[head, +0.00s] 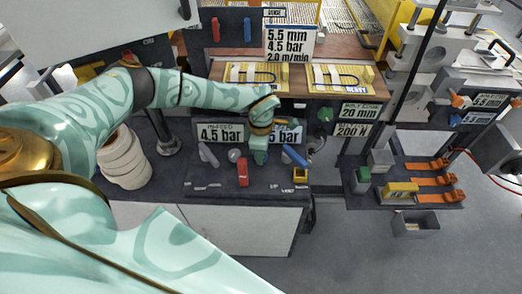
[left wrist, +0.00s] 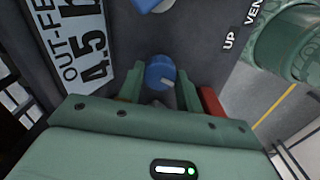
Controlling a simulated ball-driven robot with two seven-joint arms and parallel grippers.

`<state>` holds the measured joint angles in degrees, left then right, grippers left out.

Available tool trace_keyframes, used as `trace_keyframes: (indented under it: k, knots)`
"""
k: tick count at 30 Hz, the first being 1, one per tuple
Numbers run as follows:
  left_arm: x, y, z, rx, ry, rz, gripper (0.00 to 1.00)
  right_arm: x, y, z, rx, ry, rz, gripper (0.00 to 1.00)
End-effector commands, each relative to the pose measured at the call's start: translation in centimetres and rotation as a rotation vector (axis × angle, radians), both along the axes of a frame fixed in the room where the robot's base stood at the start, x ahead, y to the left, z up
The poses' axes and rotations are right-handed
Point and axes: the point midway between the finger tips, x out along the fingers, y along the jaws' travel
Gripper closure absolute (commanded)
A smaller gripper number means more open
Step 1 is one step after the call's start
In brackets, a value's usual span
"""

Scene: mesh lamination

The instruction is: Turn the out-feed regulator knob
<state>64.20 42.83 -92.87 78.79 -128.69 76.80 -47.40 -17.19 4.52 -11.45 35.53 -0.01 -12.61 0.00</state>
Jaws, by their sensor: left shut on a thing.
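The out-feed regulator knob is a round blue knob (left wrist: 160,70) with a pale mark, in the left wrist view. It sits between the two fingers of my left gripper (left wrist: 160,88), which is shut on it. In the head view my left gripper (head: 259,157) points down onto the dark panel and hides the knob. The out-feed sign (head: 288,134) behind it is partly covered; in the left wrist view its visible part (left wrist: 84,40) reads "OUT-FE" and "4.5 b".
Left of my gripper are a grey knob (head: 234,155), a grey lever (head: 208,154) and a red block (head: 242,173). A blue lever (head: 294,155) and a yellow block (head: 300,174) are close on the right. White rolls (head: 124,160) stand at the left.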

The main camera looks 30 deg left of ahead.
Motion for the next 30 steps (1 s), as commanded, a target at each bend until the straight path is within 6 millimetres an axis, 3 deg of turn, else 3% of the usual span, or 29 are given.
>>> trace_keyframes:
  k: [1,3,14,24,30]
  knots:
    - [0.0,0.0,0.0,0.0,0.0,0.0,0.59,0.0,0.0,0.0,0.0,0.0,0.0,0.64]
    - [0.0,0.0,0.0,0.0,0.0,0.0,0.43,0.0,0.0,0.0,0.0,0.0,0.0,0.64]
    - [0.1,0.0,0.7,0.0,-0.002,0.001,0.43,0.0,0.0,0.2,0.0,-0.001,0.0,0.64]
    - [0.2,0.1,8.1,0.0,-0.004,0.001,0.43,0.2,0.0,1.5,0.0,-0.005,0.0,0.64]
    - [0.1,0.0,11.2,0.0,-0.003,0.001,0.43,0.3,-0.1,1.8,-0.001,-0.007,0.001,0.64]
